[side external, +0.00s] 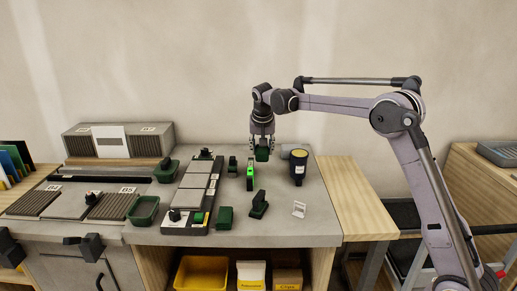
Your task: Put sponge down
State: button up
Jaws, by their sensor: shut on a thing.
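My gripper (262,136) points down over the grey worktop (285,222), right of its middle. It is shut on a dark green block (262,154), which looks like the sponge. The block seems to be above the worktop, but I cannot tell the exact gap. A bright green and black tool (250,176) stands just below and left of it in the picture.
A tile rig with grey tiles (191,195) lies left of centre. A green tray (143,211), a small dark green box (225,218) and a black-green tool (259,205) stand nearer the front. A small white stand (299,209) is at front right. Clear worktop lies around it.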

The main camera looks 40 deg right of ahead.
jog(key=w+a+f, duration=0.2)
jog(key=a, duration=0.1)
jog(key=w+a+f, duration=0.4)
jog(key=a, duration=0.1)
jog(key=shift+w+a+f, duration=0.3)
jog(key=shift+a, duration=0.05)
jog(key=shift+a+f, duration=0.1)
jog(key=shift+f, duration=1.95)
jog(key=shift+f, duration=0.1)
jog(key=o, duration=0.8)
jog(key=shift+c, duration=0.2)
